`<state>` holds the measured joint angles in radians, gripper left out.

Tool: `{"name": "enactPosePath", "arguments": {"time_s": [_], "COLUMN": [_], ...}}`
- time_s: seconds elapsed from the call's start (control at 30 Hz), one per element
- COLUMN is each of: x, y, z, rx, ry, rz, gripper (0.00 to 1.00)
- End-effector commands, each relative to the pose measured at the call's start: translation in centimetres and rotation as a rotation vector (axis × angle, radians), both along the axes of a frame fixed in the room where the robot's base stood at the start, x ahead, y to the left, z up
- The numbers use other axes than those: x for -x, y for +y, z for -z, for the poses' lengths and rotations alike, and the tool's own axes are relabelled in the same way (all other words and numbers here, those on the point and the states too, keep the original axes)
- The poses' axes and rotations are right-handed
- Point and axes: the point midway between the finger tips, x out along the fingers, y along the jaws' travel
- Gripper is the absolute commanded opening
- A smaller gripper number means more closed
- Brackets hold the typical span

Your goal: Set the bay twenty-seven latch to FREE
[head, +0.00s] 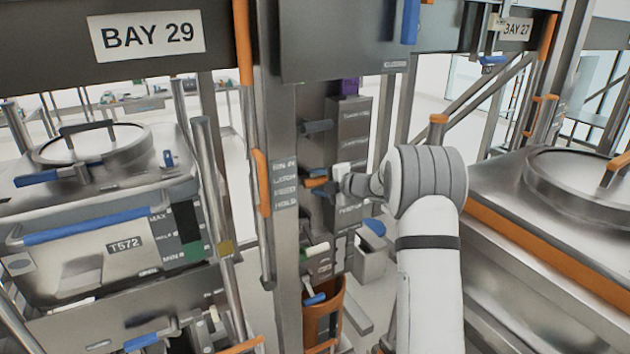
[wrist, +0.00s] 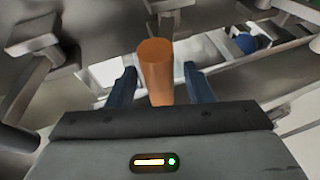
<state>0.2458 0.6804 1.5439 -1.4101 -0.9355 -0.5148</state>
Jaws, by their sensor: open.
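My gripper (head: 328,186) reaches to the dark post in the middle of the head view, beside a small label plate (head: 285,184) with several lines of text that I cannot read surely. A short orange handle (head: 315,182) sticks out there. In the wrist view the orange handle (wrist: 155,70) stands between the two blue fingers of my gripper (wrist: 160,88). The fingers are open, with a gap visible on each side of it. The BAY 27 sign (head: 516,29) hangs at the upper right. The handle's base is hidden.
The BAY 29 sign (head: 147,36) and bin T572 (head: 75,255) are on the left. A steel bin with a round lid (head: 585,180) stands on the right. Another grey lever (head: 317,127) and a white-tipped lever (head: 316,250) sit above and below my gripper on the post.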

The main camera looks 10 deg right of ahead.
Motion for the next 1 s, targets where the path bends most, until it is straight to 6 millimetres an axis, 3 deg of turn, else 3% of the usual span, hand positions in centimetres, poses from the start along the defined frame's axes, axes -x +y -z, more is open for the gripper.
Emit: {"name": "enactPosePath", "arguments": {"time_s": [0.27,0.83,1.0], "x": [-0.17,-0.15,-0.14], "y": [0.21,0.27,0.29], "z": [0.12,0.11,0.12], "rx": [-0.001,-0.001,0.000], "ry": [0.001,0.001,0.001], "rz": [0.000,-0.001,-0.001], "gripper": [0.47,0.01,0.00]}}
